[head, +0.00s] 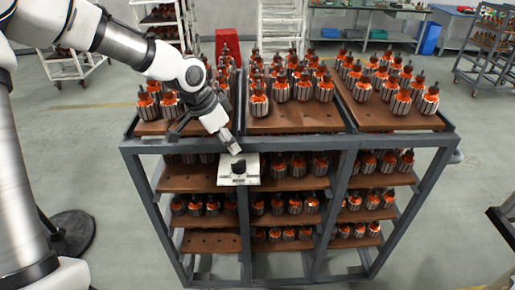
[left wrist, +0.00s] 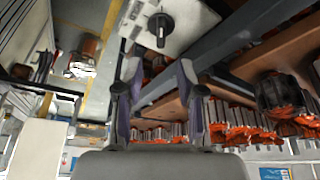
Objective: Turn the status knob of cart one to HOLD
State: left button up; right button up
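The status knob (head: 239,166) is a black knob on a pale plate (head: 253,173) at the front top rail of cart one (head: 290,143). The plate's lettering is too small to read. The knob (left wrist: 160,22) and its plate (left wrist: 192,15) also show at the top of the left wrist view. My left gripper (head: 232,147) reaches in from the left, just above the knob. In the left wrist view my left gripper (left wrist: 161,70) has its two fingers apart with nothing between them. The knob lies beyond the fingertips, and they look clear of it. My right gripper does not show.
Cart one's shelves hold several rows of orange, black and silver armatures (head: 281,88). Grey floor (head: 455,200) is clear to the right.

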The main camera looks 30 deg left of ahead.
aim_at(240, 160)
pick_arm(q)
jog(key=x, duration=0.2)
jog(key=p+x, duration=0.1)
jog(key=shift+a, duration=0.3)
notch_tip(240, 160, down, 3)
jog(key=shift+s+d+r+p, duration=0.1)
jog(key=shift+d+r+p, duration=0.15)
jog(key=shift+p, duration=0.25)
jog(key=shift+x, duration=0.9)
jog(key=shift+w+d+f, duration=0.15)
jog(key=shift+w+d, duration=0.05)
jog(key=shift+w, duration=0.25)
jog(key=shift+s+a, duration=0.1)
jog(key=shift+s, duration=0.1)
grip_shut()
